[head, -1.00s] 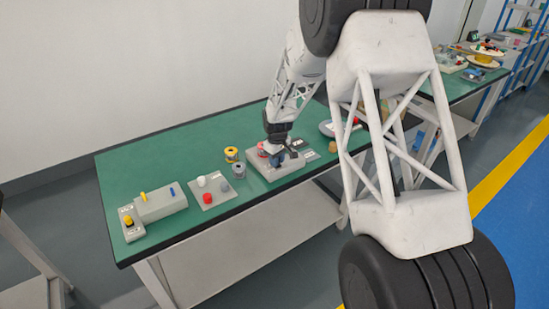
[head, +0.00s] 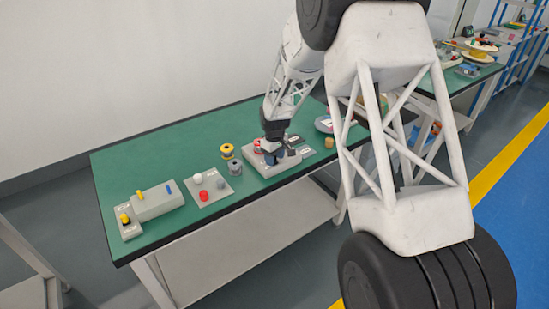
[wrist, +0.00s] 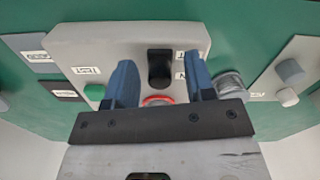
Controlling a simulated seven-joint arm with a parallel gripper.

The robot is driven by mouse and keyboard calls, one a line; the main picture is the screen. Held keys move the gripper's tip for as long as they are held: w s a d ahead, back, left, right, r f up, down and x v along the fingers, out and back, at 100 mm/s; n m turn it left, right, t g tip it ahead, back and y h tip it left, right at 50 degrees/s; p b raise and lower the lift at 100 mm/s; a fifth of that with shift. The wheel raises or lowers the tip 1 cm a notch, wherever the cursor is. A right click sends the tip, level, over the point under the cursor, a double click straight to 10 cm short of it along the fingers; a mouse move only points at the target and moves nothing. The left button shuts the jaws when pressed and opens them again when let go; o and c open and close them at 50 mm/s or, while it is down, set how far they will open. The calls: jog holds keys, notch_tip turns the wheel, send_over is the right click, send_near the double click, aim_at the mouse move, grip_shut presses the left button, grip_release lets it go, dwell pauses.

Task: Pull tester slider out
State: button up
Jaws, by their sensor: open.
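The tester is a light grey box (wrist: 70,52) with labels on its top. A black upright piece (wrist: 160,68), perhaps the slider, stands on it in the wrist view. My gripper (wrist: 161,88) is open, with one blue finger on each side of the black piece's line. I see no contact with it. A red ring (wrist: 157,100) shows between the fingers, partly hidden by the gripper. A green button (wrist: 95,92) is left of the left finger. In the head view my gripper (head: 272,150) is over the grey box (head: 262,168) and hides part of it.
A grey spool (wrist: 230,84) is close to the right finger; it also shows in the head view (head: 235,167). Left are a plate with knobs (head: 215,183) and another grey box (head: 160,203). The table's left back is clear.

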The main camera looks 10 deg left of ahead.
aim_at(275, 157)
jog(key=shift+r, duration=3.85)
jog(key=s+d+r+m+t, duration=0.1)
jog(key=s+d+r+m, duration=0.4)
jog(key=s+d+r, duration=1.55)
jog(key=s+d+m, duration=0.3)
jog(key=s+d, duration=0.3)
jog(key=s, duration=0.8)
jog(key=s+d+r+m+t, duration=0.1)
jog(key=s+d+m, duration=0.2)
jog(key=s+d, duration=0.4)
jog(key=s, duration=0.8)
jog(key=shift+s+d+r+t, duration=0.15)
jog(key=shift+d+r+t, duration=0.05)
jog(key=shift+t, duration=0.1)
